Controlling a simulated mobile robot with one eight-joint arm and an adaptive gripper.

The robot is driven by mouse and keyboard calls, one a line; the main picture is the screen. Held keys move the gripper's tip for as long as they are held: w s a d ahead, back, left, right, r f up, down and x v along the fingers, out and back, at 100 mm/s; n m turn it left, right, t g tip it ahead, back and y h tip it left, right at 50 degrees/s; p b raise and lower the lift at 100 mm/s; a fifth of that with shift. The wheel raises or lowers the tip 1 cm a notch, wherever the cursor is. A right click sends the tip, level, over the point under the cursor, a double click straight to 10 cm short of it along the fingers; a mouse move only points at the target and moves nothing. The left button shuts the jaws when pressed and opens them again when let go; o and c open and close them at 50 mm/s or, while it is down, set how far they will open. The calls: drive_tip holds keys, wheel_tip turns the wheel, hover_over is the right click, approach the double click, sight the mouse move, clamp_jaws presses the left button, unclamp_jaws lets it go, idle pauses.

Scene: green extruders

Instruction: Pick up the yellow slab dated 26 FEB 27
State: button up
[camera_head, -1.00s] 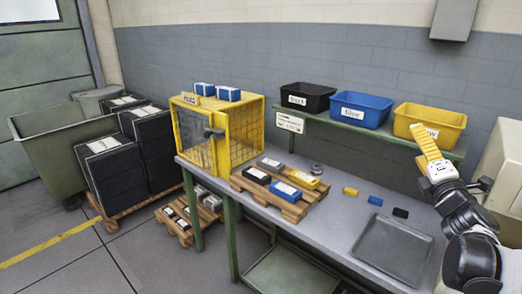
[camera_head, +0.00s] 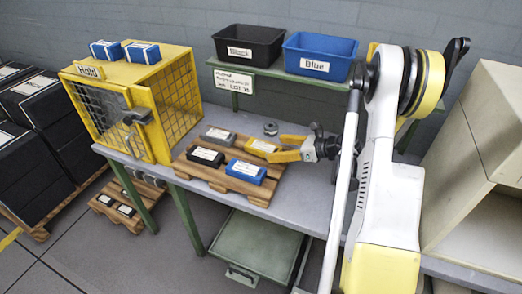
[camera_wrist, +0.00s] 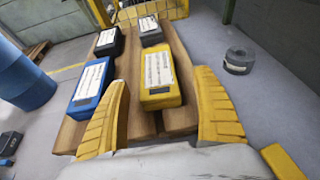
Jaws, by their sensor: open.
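A yellow slab (camera_wrist: 155,98) with a white printed label lies on the wooden pallet (camera_wrist: 141,123), between the line of my two yellow fingers in the wrist view. The label's date is too small to read. My gripper (camera_wrist: 163,80) is open and empty, its fingers apart on either side of the slab, not visibly touching it. In the head view the yellow slab (camera_head: 260,145) lies at the pallet's right rear, beside my gripper (camera_head: 283,149), whose fingers partly cover it.
A blue slab (camera_head: 246,171), a black slab (camera_head: 206,157) and a grey slab (camera_head: 217,134) share the pallet. A grey ring (camera_wrist: 239,61) lies right of it. The yellow Hold cage (camera_head: 148,81) stands left. Black (camera_head: 249,46) and blue (camera_head: 320,54) bins stand on the shelf behind.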

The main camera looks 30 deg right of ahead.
sight(265, 147)
drive_tip(key=b+x, duration=0.1)
drive_tip(key=x, duration=0.2)
drive_tip(key=b+x, duration=0.1)
drive_tip(key=x, duration=0.1)
drive_tip(key=shift+w+a, duration=0.3)
drive_tip(key=shift+a, duration=0.15)
drive_tip(key=shift+r, duration=0.15)
drive_tip(key=c, duration=1.5)
